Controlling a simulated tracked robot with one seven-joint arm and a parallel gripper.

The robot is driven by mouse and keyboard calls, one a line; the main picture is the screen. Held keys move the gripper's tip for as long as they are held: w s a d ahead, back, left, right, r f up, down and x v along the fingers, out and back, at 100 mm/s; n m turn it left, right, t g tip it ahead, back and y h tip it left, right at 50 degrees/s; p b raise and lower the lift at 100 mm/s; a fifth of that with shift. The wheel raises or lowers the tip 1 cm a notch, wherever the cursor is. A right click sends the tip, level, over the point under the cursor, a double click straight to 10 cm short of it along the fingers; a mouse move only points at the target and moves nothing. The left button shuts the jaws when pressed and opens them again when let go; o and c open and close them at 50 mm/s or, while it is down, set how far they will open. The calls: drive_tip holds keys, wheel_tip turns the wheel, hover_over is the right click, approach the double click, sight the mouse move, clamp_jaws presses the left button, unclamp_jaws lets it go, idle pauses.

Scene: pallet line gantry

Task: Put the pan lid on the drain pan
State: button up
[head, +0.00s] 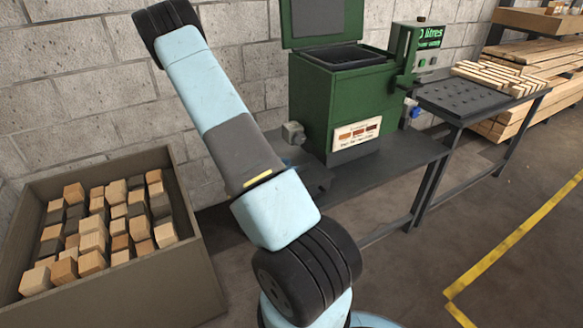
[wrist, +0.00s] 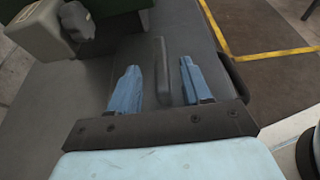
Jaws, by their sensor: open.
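My gripper (wrist: 160,64) is open in the wrist view, its two blue fingers apart. A narrow dark bar (wrist: 162,80) lies between the fingers, with a gap on both sides. It looks like the handle of the pan lid, but I cannot clearly make out the lid's outline around it. In the head view my arm hides most of the gripper, at the left end of the dark bench (head: 395,160). I cannot tell the drain pan for certain in either view; a dark flat shape (head: 314,178) lies on the bench beside my arm.
A green machine (head: 345,100) with a raised flap stands on the bench. A grey box with a knob (wrist: 50,28) is close to the left of my fingers. A crate (head: 195,255) of wood blocks stands at left. A black table (head: 470,100) holds wood strips. Floor at right is clear.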

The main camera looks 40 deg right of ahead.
drive_tip(key=v, duration=0.9)
drive_tip(key=s+a+r+m+y, duration=0.2)
drive_tip(key=a+r+m, duration=0.1)
drive_tip(key=r, duration=0.3)
drive_tip(key=s+a+r+m+t+y, duration=0.1)
drive_tip(key=s+a+r+m+y, duration=0.2)
drive_tip(key=r, duration=0.4)
drive_tip(key=s+a+r+m+y, duration=0.2)
drive_tip(key=a+r+m, duration=0.15)
drive_tip(key=r, duration=0.25)
drive_tip(key=s+a+r+m+t+y, duration=0.6)
drive_tip(key=s+a+r+t, duration=0.1)
drive_tip(key=s+a+r, duration=0.7)
wheel_tip(320, 180, up, 2)
drive_tip(key=shift+a+r+t+y, duration=0.15)
drive_tip(key=shift+a+t+y, duration=0.2)
drive_tip(key=shift+a, duration=0.35)
